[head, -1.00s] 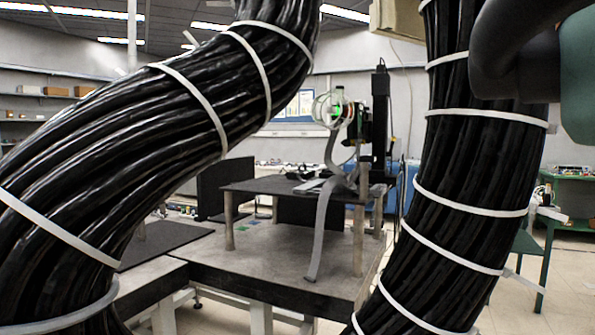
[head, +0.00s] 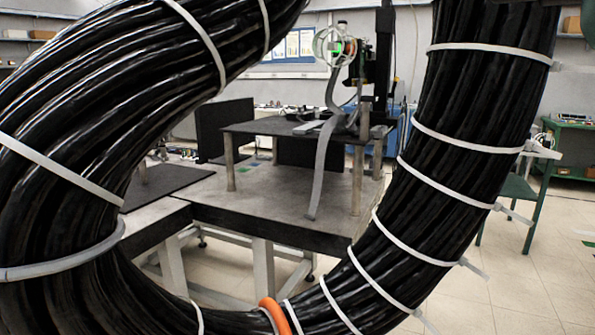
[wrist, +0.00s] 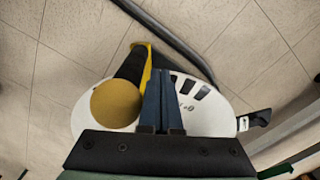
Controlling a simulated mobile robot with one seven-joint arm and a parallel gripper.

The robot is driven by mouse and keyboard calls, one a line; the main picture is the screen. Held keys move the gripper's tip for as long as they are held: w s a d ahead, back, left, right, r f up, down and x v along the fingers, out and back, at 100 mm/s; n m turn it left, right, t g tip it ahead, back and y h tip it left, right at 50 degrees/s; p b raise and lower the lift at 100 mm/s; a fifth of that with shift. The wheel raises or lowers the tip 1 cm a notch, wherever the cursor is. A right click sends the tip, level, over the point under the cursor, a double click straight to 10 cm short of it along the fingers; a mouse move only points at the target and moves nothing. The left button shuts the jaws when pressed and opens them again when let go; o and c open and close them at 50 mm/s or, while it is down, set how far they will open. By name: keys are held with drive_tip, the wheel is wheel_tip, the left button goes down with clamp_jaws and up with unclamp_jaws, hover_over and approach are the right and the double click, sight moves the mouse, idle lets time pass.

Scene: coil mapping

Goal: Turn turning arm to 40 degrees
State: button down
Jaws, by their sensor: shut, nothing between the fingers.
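The wrist view shows a white dial plate (wrist: 212,118) with black slots and small markings along its edge. Across its left part lies what looks like the turning arm, a yellow and black bar (wrist: 145,62) with a round yellow knob (wrist: 115,103) on its near end. My gripper (wrist: 160,75) has its blue fingers together and empty. They lie just right of the knob and bar in the picture, in front of the plate. I cannot tell whether they touch the bar. The angle reading is not legible. The gripper is not visible in the head view.
A thick black cable bundle (head: 75,95) with white ties curves around the head view. Through it show a grey table (head: 270,215), a raised black shelf (head: 275,127) and a device with a green light (head: 338,47). A dark tube (wrist: 170,38) crosses behind the plate.

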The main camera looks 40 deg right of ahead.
drive_tip(key=shift+s+d, duration=0.1)
drive_tip(key=shift+s+d, duration=0.6)
drive_tip(key=shift+d, duration=0.45)
wheel_tip(320, 180, up, 12)
drive_tip(key=a+p, duration=0.1)
drive_tip(key=p, duration=1.2)
drive_tip(key=shift+w, duration=0.15)
drive_tip(key=shift+a, duration=0.1)
idle(0.4)
